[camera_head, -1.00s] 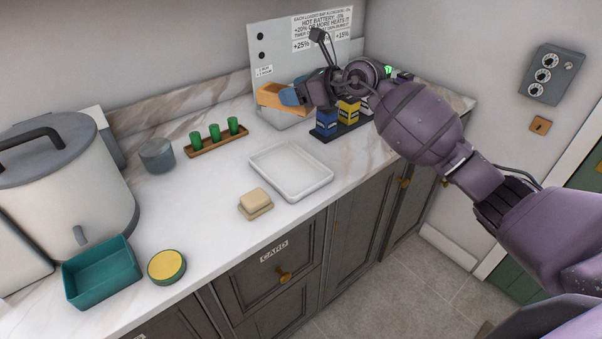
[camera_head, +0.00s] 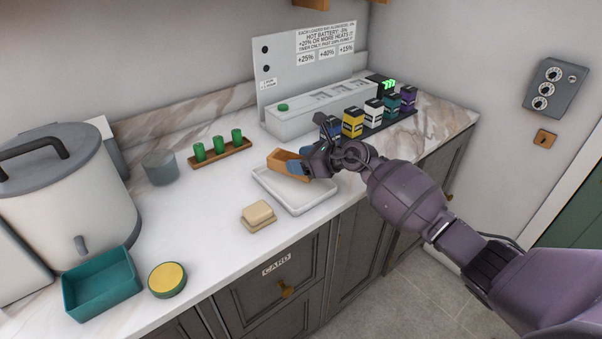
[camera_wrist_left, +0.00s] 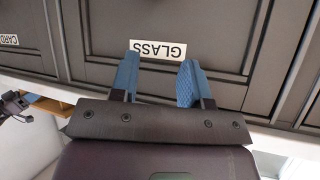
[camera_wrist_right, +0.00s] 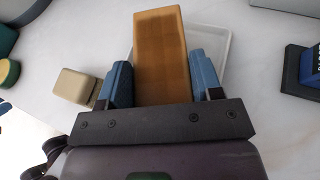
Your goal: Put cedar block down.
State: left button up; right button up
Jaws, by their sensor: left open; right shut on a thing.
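The cedar block (camera_head: 286,164) is an orange-brown wooden block held in my right gripper (camera_head: 304,168), over the white tray (camera_head: 302,206) on the counter. In the right wrist view the block (camera_wrist_right: 162,55) sits between the two blue fingers of the right gripper (camera_wrist_right: 162,84), with the tray (camera_wrist_right: 222,52) behind it. I cannot tell whether the block touches the tray. My left gripper (camera_wrist_left: 160,80) is open and empty in the left wrist view, facing a drawer front labelled GLASS. The left gripper is out of the head view.
A beige block stack (camera_head: 258,215) lies left of the tray. Battery-like coloured blocks (camera_head: 353,122) stand on a dark rack at right, before a grey panelled unit (camera_head: 330,105). Green cylinders (camera_head: 218,147) stand at the back. A teal bin (camera_head: 102,284) and yellow-topped tin (camera_head: 167,279) stand at front left.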

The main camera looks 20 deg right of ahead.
jog(key=shift+f+b, duration=0.3)
jog(key=shift+f, duration=1.75)
jog(key=shift+f, duration=0.2)
jog(key=o, duration=1)
jog(key=shift+o, duration=0.2)
jog(key=shift+r, duration=0.1)
